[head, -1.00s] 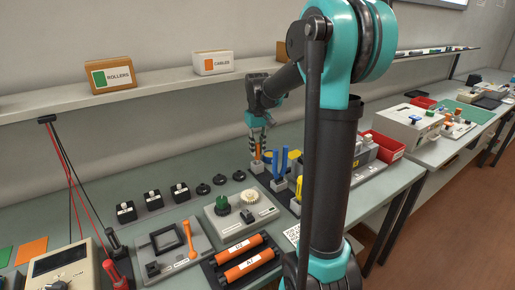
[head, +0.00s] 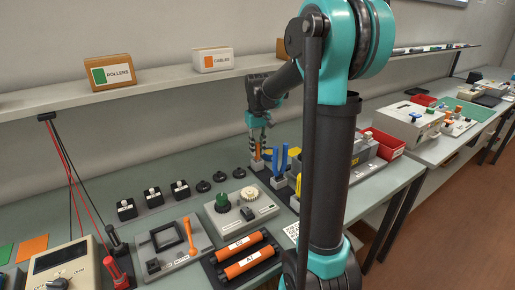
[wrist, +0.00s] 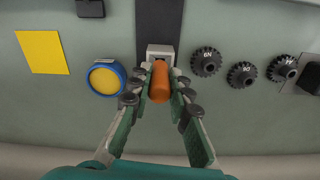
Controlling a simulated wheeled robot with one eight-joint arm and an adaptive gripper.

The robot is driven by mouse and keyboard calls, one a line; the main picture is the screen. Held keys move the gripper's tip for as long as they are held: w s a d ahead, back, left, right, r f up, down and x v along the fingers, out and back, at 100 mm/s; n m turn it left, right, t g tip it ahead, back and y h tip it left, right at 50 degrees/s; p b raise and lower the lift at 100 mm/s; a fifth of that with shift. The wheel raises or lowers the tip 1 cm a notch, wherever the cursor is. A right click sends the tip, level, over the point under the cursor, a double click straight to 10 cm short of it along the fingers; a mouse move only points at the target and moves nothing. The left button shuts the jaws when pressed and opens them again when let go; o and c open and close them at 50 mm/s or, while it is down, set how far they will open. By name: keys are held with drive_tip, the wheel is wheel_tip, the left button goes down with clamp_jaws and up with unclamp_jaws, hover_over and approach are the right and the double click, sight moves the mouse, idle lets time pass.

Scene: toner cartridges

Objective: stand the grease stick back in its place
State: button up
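The orange grease stick (wrist: 160,85) is upright between the fingertips of my gripper (wrist: 162,82). It also shows in the head view (head: 257,153), small and partly covered by the fingers. Both fingers lie close along its sides and appear closed on it. A small pale grey holder block (wrist: 160,52) is right at the stick's far end in the wrist view. In the head view the block (head: 257,166) is directly below the stick. I cannot tell how deep the stick sits in it. My gripper (head: 258,145) points down at the back of the bench.
In the wrist view, a blue-rimmed yellow disc (wrist: 107,77) is left of the stick and several dark gears, one nearest (wrist: 206,61), are to its right. A blue-handled tool (head: 281,161) stands close to my gripper. Red bins (head: 384,145) are farther right.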

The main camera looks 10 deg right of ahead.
drive_tip(key=o, duration=0.5)
drive_tip(key=shift+o, duration=0.2)
wheel_tip(320, 180, up, 12)
idle(0.4)
